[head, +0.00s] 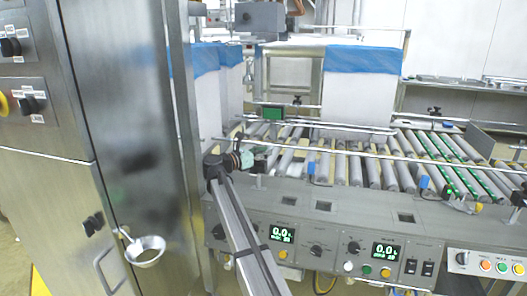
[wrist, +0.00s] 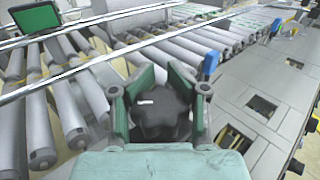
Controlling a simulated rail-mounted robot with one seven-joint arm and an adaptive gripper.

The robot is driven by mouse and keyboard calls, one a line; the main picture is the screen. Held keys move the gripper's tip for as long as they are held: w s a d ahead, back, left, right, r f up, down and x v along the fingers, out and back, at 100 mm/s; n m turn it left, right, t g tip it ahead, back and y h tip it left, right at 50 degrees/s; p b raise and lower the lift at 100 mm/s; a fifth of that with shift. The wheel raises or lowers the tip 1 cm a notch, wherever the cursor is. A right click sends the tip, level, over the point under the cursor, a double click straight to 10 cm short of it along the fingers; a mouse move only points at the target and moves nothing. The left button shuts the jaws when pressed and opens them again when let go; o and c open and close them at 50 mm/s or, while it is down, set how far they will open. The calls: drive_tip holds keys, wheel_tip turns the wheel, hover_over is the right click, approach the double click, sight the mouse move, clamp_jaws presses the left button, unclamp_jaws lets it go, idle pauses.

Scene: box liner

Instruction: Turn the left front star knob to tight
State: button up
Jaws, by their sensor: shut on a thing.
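The black star knob (wrist: 160,112) sits between the two green fingers of my gripper (wrist: 158,98) in the wrist view. A small white mark shows on top of the knob. The fingers are shut on it from both sides. In the head view my gripper (head: 262,158) is at the left front of the roller conveyor, at the end of my arm. The knob is hard to make out there, being small and partly hidden by the gripper. The knob's clamp and stem are hidden below the gripper.
Guide rails (head: 350,153) run across the roller conveyor (head: 355,168). A green-screened display (wrist: 37,18) stands at the upper left in the wrist view. A blue sensor (wrist: 210,63) is to the right of the gripper. The control panel (head: 330,240) lies in front, and a steel cabinet (head: 120,100) stands left.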

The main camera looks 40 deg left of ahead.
drive_tip(key=shift+s+d+f+m+g+h, duration=0.1)
drive_tip(key=shift+s+m+g+h, duration=0.15)
drive_tip(key=shift+m+h, duration=0.45)
drive_tip(key=shift+s+d+f+m+g+h, duration=0.1)
drive_tip(key=shift+m+g+h, duration=0.3)
drive_tip(key=shift+h, duration=0.5)
clamp_jaws()
drive_tip(key=shift+s+h, duration=0.1)
drive_tip(key=shift+h, duration=0.2)
unclamp_jaws()
drive_tip(key=o, duration=1)
drive_tip(key=shift+s, duration=0.1)
drive_tip(key=shift+c, duration=0.2)
drive_tip(key=shift+s+a+r, duration=0.1)
drive_tip(key=shift+s+a, duration=0.05)
drive_tip(key=shift+a, duration=0.05)
drive_tip(key=shift+w+r, duration=0.1)
drive_tip(key=shift+w, duration=0.1)
drive_tip(key=shift+w+d+r, duration=0.1)
drive_tip(key=shift+r, duration=0.4)
wheel_tip(320, 180, up, 9)
drive_tip(key=shift+f, duration=0.1)
